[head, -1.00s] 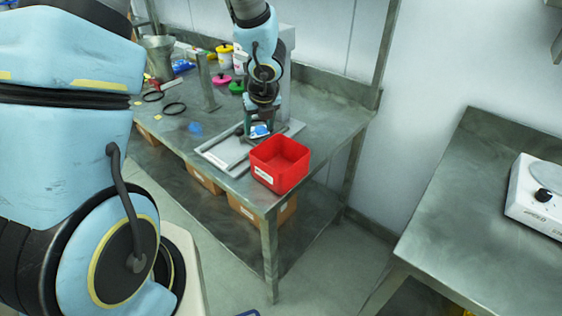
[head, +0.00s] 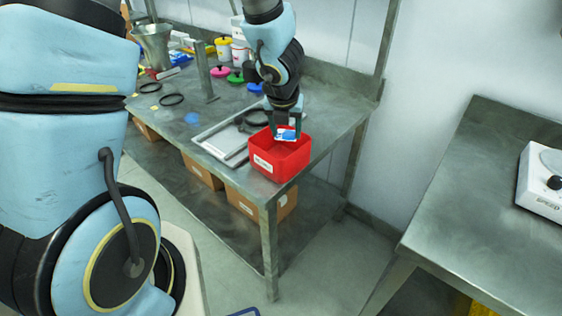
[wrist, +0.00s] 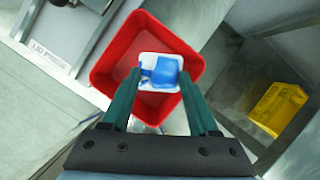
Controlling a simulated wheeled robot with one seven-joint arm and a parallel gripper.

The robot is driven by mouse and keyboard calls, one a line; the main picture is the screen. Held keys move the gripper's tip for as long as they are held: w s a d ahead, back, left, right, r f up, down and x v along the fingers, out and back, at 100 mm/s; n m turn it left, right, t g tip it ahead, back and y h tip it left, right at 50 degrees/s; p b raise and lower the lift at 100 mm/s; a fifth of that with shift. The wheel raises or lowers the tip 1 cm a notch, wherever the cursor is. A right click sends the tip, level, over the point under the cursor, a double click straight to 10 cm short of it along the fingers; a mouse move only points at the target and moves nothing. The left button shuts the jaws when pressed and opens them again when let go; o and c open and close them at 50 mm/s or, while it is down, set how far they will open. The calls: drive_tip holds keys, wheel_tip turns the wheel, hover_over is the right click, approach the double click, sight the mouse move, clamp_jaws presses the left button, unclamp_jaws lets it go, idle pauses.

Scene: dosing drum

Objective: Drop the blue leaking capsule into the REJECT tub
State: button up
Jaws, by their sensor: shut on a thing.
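The blue and white capsule (wrist: 163,72) is between the fingers of my gripper (wrist: 160,85), which is shut on it. In the head view the capsule (head: 287,134) shows at the tips of my gripper (head: 286,124), at the mouth of the red tub. The red tub (head: 284,161) stands at the front corner of the bench, with a white label on its front. In the wrist view the capsule is over the opening of the tub (wrist: 104,73). The tub's label is too small to read.
A grey tray (head: 222,144) lies left of the tub. Pink (head: 220,71) and green (head: 235,76) lids, white pots and a metal post (head: 203,70) stand further back. A blue patch (head: 192,118) is on the bench. Another bench (head: 480,190) is at the right.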

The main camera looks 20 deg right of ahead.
drive_tip(key=shift+f, duration=0.2)
drive_tip(key=o, duration=1.4)
drive_tip(key=shift+r, duration=0.15)
drive_tip(key=p+v, duration=0.6)
drive_tip(key=v, duration=0.4)
drive_tip(key=shift+s+a+r, duration=0.15)
drive_tip(key=shift+s+r, duration=0.05)
